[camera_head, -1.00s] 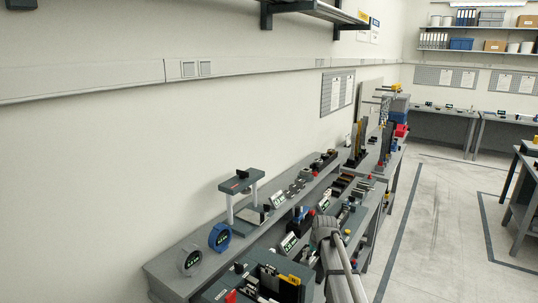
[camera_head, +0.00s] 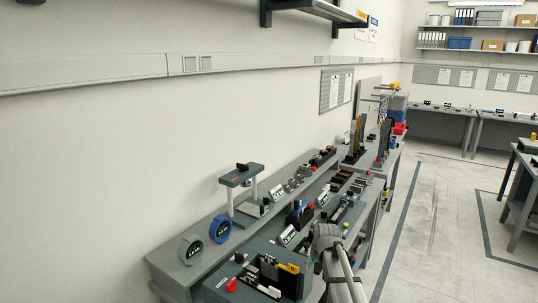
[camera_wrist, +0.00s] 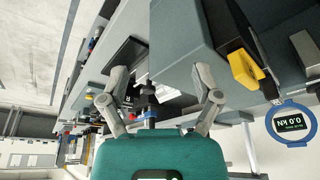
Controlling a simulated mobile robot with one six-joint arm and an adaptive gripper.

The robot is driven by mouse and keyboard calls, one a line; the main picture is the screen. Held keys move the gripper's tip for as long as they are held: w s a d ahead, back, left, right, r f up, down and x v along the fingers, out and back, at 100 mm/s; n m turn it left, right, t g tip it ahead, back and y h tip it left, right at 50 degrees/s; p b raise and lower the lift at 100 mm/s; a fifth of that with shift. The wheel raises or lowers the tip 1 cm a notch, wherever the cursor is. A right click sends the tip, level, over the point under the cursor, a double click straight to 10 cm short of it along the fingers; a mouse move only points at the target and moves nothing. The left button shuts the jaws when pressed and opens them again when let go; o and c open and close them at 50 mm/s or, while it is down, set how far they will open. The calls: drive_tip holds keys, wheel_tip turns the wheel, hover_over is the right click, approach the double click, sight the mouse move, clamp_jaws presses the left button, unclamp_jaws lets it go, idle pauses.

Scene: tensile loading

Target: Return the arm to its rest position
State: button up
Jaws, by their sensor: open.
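My gripper (camera_wrist: 160,75) shows in the wrist view with its two grey fingers spread wide and nothing held between them. Its teal body fills the bottom of that view. Bench equipment shows behind the fingers, and its distance from them is hard to judge. In the head view my grey arm (camera_head: 327,237) is at the lower middle, in front of the bench. I cannot make out the fingers in that view.
A long grey bench (camera_head: 165,262) runs along the wall, crowded with instruments. A blue round gauge (camera_head: 220,229), a grey round gauge (camera_head: 191,250) and a dark-topped stand (camera_head: 241,175) are near its front end. Open floor (camera_head: 440,225) lies to the right.

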drive_tip(key=s+f+m+g+b, duration=0.1)
drive_tip(key=s+f+b, duration=0.2)
drive_tip(key=s, duration=0.9)
drive_tip(key=s+f+g+b, duration=0.2)
drive_tip(key=s+f+b, duration=0.2)
drive_tip(key=s, duration=0.7)
drive_tip(key=shift+s+d+f+m+g+h, duration=0.2)
drive_tip(key=shift+s+f+m+g+h, duration=0.15)
drive_tip(key=shift+f, duration=0.6)
